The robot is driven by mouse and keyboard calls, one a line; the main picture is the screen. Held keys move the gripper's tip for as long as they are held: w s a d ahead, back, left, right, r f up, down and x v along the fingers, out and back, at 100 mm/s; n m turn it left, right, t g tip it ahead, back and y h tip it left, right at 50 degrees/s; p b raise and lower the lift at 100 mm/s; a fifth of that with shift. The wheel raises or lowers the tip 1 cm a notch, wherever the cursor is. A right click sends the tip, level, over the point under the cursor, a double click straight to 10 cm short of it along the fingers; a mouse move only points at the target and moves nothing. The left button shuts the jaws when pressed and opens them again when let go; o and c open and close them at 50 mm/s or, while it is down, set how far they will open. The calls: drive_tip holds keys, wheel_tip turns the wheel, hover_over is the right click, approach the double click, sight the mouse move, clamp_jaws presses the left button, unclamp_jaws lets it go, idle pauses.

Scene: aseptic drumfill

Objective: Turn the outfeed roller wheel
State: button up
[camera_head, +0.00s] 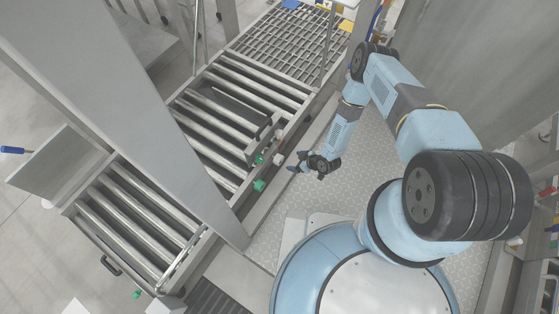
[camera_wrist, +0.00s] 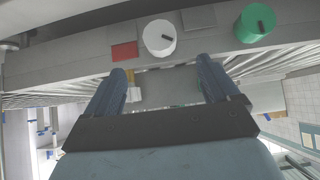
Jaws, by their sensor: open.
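My gripper (camera_head: 299,168) is beside the conveyor's right side rail in the head view. In the wrist view its two dark blue fingers (camera_wrist: 161,70) are apart with nothing held between them. A white round knob or wheel (camera_wrist: 159,37) with a small dark peg is on the rail just beyond the fingertips, apart from them. A green wheel (camera_wrist: 253,23) with a dark peg is to its right. In the head view a white knob (camera_head: 278,158) and green wheels (camera_head: 259,185) (camera_head: 259,159) show along the rail. I cannot tell which one is the outfeed roller wheel.
The roller conveyor (camera_head: 225,100) runs diagonally, with a lower roller section (camera_head: 140,220) at the left. A grey post (camera_head: 165,120) partly hides it. A red patch (camera_wrist: 124,51) lies left of the white knob. Open tread-plate floor (camera_head: 365,165) lies right of my gripper.

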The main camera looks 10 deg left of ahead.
sight(281, 160)
drive_tip(key=x, duration=1.3)
drive_tip(key=shift+a+f, duration=0.15)
drive_tip(key=shift+a, duration=0.05)
drive_tip(key=shift+c, duration=0.2)
drive_tip(key=c, duration=0.9)
